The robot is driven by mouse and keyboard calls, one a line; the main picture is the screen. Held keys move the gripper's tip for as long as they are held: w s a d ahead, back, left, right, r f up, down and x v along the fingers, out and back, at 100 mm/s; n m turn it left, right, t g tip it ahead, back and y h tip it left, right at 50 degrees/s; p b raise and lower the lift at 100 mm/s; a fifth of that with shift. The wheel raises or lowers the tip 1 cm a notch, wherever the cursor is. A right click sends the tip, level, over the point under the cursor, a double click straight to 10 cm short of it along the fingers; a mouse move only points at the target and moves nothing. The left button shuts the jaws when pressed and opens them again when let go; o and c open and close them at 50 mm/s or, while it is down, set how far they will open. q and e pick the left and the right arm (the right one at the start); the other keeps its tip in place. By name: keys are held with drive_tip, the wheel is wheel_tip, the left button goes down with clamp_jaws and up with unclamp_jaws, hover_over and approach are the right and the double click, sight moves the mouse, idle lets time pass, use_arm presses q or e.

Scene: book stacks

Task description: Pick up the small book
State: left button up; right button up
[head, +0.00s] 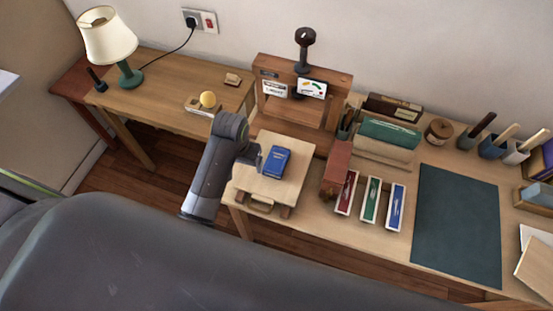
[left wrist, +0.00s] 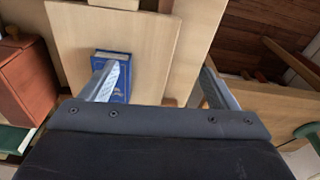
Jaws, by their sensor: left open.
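The small blue book (head: 276,161) lies flat on a small raised wooden stand (head: 297,150) on the desk. It also shows in the left wrist view (left wrist: 123,88), on the left side and partly covered by one of my fingers. My left gripper (head: 252,157) is open and empty, just left of the book in the head view. In the left wrist view its fingers (left wrist: 160,85) are wide apart, one overlapping the book and the other past the stand's edge. I cannot tell whether that finger touches the book. My right gripper is in neither view.
A reddish-brown block (head: 336,168) and red, green and blue labelled trays (head: 370,200) stand right of the stand. The dark mat (head: 457,225) is clear.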

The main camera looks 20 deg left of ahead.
use_arm(q)
drive_tip(key=w+d+r+g+p, duration=0.1)
drive_tip(key=w+d+r, duration=0.6)
drive_tip(key=w+r, duration=0.15)
drive_tip(key=b, duration=0.2)
hover_over(277, 160)
drive_tip(key=shift+m, duration=0.4)
drive_tip(key=f, duration=1)
drive_tip(key=shift+a+f, duration=0.25)
drive_tip(key=shift+f, duration=0.5)
drive_tip(key=shift+d+f+p, duration=0.1)
drive_tip(key=shift+f+p, duration=0.45)
drive_tip(key=shift+f, duration=0.05)
wheel_tip(277, 160, down, 3)
drive_tip(key=shift+d+r, duration=0.1)
drive_tip(key=shift+f, duration=0.6)
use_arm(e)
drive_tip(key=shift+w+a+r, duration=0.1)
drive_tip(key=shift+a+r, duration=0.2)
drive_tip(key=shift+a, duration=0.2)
